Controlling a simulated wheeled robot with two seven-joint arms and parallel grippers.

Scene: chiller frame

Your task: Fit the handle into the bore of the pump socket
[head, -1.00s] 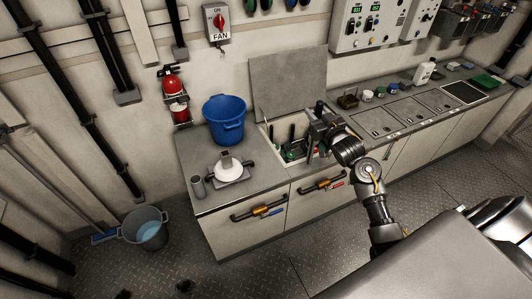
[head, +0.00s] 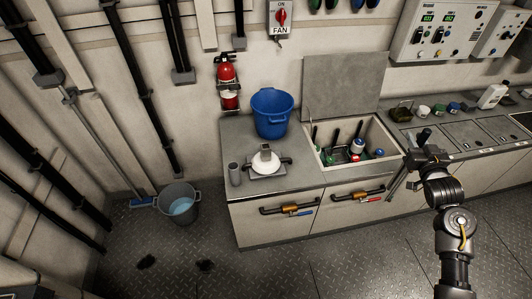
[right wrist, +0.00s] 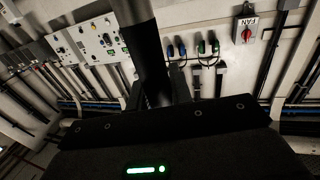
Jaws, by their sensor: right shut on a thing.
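The pump socket appears to be the white round fitting with a grey block on a metal plate (head: 266,163), on the left part of the counter. Its bore is too small to make out. My right gripper (head: 416,158) is above the counter's front edge, well to the right of the pump and right of the open bin. It is shut on the handle, a dark bar whose end (head: 424,136) sticks up above the jaws. In the right wrist view the handle (right wrist: 148,50) shows as a grey and black cylinder rising from the gripper. My left gripper is not in view.
An open bin (head: 322,169) holds bottles and a green basket, its lid (head: 343,85) raised behind. Orange-fitted door handles (head: 287,209) jut from the cabinet front.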

